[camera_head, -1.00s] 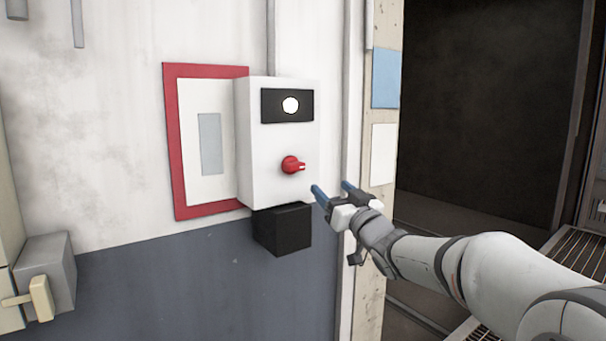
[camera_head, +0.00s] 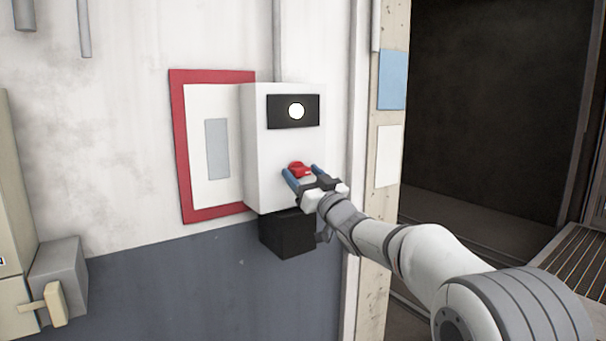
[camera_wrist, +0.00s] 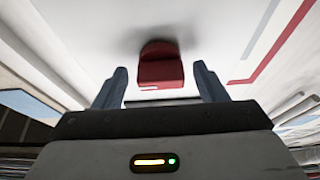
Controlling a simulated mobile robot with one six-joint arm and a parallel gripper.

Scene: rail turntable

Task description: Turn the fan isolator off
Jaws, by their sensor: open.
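The fan isolator is a white box (camera_head: 262,150) on the wall, with a lit round white lamp (camera_head: 296,111) in a black panel on its front. Its red rotary knob (camera_head: 299,169) sits below the lamp. In the wrist view the red knob (camera_wrist: 161,68) lies between and beyond the two blue fingertips. My gripper (camera_head: 303,174) is open, with one finger to each side of the knob in the head view. In the wrist view a gap shows between the knob and each finger of my gripper (camera_wrist: 160,86). The knob's lower part is partly hidden by my gripper in the head view.
A red-framed white sign (camera_head: 178,150) is left of the box. A black block (camera_head: 285,235) is under it. A grey box with a beige lever (camera_head: 54,304) is at lower left. A dark opening (camera_head: 490,110) lies at right, beyond a post with blue and white panels.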

